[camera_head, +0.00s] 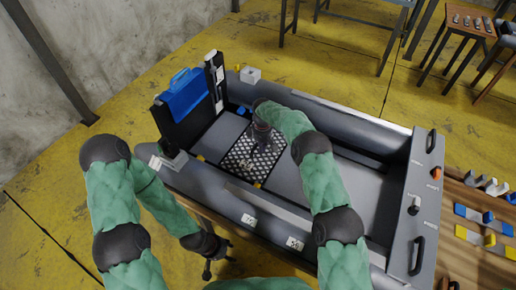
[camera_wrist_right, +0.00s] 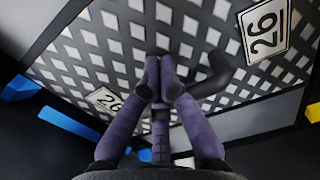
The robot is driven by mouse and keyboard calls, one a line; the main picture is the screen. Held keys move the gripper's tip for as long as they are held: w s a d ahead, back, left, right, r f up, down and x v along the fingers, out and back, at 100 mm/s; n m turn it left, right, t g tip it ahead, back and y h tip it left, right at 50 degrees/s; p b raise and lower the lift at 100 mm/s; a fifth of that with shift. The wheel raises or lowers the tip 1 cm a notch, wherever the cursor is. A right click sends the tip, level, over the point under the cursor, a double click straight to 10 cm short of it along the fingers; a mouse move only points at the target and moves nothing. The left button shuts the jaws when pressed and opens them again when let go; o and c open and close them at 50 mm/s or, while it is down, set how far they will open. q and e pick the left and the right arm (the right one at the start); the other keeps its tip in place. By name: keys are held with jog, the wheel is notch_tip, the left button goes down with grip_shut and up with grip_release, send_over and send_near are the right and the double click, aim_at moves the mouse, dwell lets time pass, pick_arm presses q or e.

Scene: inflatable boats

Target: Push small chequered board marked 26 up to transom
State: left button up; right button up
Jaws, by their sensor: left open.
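The chequered board (camera_head: 243,163), black with pale diamonds, lies flat on the boat's floor. In the right wrist view it fills the upper picture and bears white 26 labels (camera_wrist_right: 264,29). The dark upright transom (camera_head: 172,129), with a blue pad (camera_head: 184,93) over its top, stands to the left of the board, with a strip of grey floor between. My right gripper (camera_head: 264,143) is over the board; its purple fingers (camera_wrist_right: 162,72) are together at the tips. A dark curved shape lies beside them; I cannot tell whether it is a handle or a shadow. My left gripper (camera_head: 213,268) is open and empty outside the boat.
Grey tubes (camera_head: 206,187) border the boat's floor on both long sides. A grey console (camera_head: 419,193) with handles closes the right end. A wooden table (camera_head: 467,195) with small coloured parts stands at far right. Blue pieces (camera_wrist_right: 20,88) lie near the board's edge.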

jog(key=shift+w+a+b, duration=0.45)
jog(key=shift+a+b, duration=0.2)
jog(key=shift+a, duration=0.15)
jog(key=shift+s+d+p, duration=0.5)
jog(key=shift+d+p, duration=0.15)
jog(key=shift+d, duration=0.2)
notch_tip(320, 180, up, 9)
jog(key=p, duration=0.4)
jog(key=shift+p, duration=0.3)
